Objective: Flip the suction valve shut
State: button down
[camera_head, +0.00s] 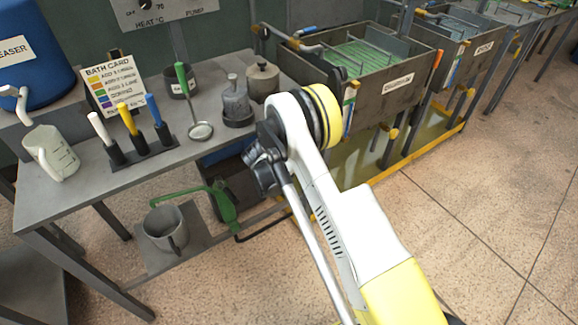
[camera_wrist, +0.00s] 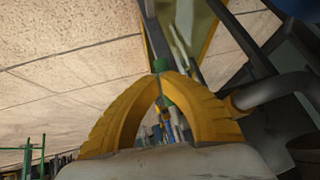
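I cannot pick out the suction valve for certain. In the wrist view, the two yellow fingers of my gripper (camera_wrist: 160,80) arch inward and their tips meet. A small green part (camera_wrist: 164,67) shows right at the tips; whether they touch it is unclear. A grey elbow pipe with an orange end (camera_wrist: 235,103) lies just right of the fingers. In the head view my wrist hides the fingers, beside the near rinse tank (camera_head: 385,88). Coloured handles (camera_head: 349,100) on that tank's front left corner show just right of my wrist.
A bench (camera_head: 85,190) at left carries a jug (camera_head: 50,155), coloured-handled tools (camera_head: 129,120), a ladle (camera_head: 200,130) and lidded pots (camera_head: 262,82). A grey bucket (camera_head: 166,230) and green pump (camera_head: 222,205) sit lower. More tanks (camera_head: 455,50) stand behind. The floor (camera_head: 470,200) at right is clear.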

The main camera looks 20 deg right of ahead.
jog(key=shift+w+d+f, duration=0.25)
jog(key=shift+d+f, duration=0.4)
jog(key=shift+d, duration=0.4)
jog(key=v, duration=1.2)
jog(key=shift+w, duration=0.1)
